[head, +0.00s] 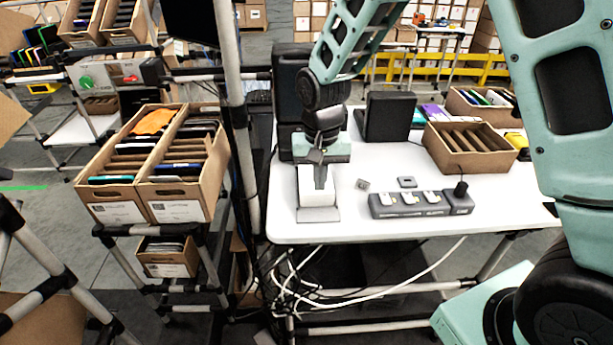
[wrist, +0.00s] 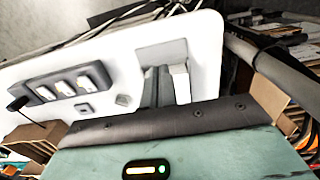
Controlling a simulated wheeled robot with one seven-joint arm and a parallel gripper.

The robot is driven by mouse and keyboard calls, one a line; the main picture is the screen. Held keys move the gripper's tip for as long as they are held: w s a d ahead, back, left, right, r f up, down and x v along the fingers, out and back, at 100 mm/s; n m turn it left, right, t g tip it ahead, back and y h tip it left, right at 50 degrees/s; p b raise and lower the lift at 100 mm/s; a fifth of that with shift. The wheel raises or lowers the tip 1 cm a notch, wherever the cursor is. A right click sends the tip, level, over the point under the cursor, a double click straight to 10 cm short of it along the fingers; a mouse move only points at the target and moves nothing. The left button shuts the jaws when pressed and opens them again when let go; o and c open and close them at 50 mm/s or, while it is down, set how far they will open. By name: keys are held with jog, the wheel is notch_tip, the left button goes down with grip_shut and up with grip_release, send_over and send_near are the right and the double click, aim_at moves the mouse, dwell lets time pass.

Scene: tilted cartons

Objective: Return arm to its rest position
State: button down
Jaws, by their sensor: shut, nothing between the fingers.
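My arm (head: 350,40) reaches down from the top of the head view over the white table. My gripper (head: 320,180) points down, shut and empty, at a small white stand (head: 318,195) with a grey base (head: 318,214) near the table's left front. In the wrist view my gripper's fingers (wrist: 158,88) are together beside the white stand (wrist: 181,82). I cannot tell whether they touch it.
A grey charging strip (head: 410,204) with several white devices lies right of the stand. A divided cardboard box (head: 468,150) and a black monitor (head: 388,117) stand behind. A pole (head: 232,100) and a rack with cartons (head: 178,205) are left. The table's front middle is clear.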

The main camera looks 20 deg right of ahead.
jog(key=s+a+r+n, duration=0.2)
jog(key=s+r+n, duration=0.1)
jog(key=s, duration=0.5)
jog(key=s+a+r+n, duration=0.3)
jog(key=s+n, duration=0.1)
jog(key=s, duration=0.5)
jog(key=s+a+r+n, duration=0.3)
jog(key=s+n, duration=0.1)
jog(key=s, duration=0.4)
jog(key=shift+s+r+y, duration=0.2)
jog(key=shift+s+y, duration=0.05)
jog(key=shift+y, duration=0.05)
jog(key=shift+w+a, duration=0.1)
jog(key=shift+a, duration=0.05)
